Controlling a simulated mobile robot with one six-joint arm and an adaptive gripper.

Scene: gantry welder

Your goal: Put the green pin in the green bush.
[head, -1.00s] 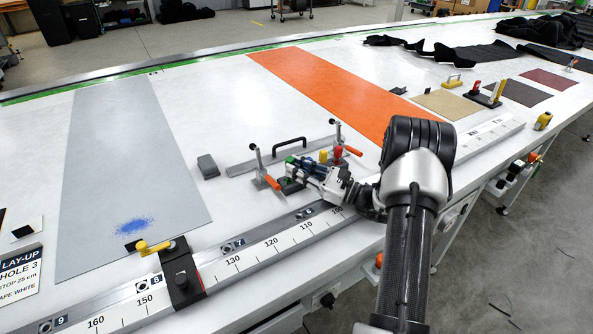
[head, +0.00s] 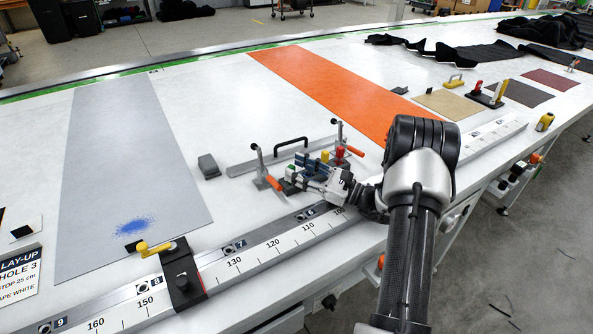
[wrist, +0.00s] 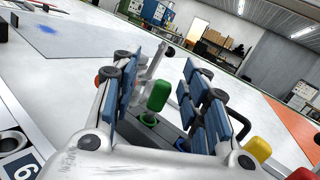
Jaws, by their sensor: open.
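The green pin (wrist: 158,96) stands upright in the wrist view, its rounded green handle above a metal collar on a dark block (wrist: 176,134). In the head view a little of its green (head: 291,171) shows beside the fingers. My gripper (wrist: 163,76) is open, with one blue-padded finger on each side of the pin and visible gaps between. My gripper (head: 308,163) is low over the block in the head view.
Toggle clamps with orange handles (head: 274,183) and a black-handled bar (head: 290,145) are close by. The numbered rail (head: 255,252) runs in front.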

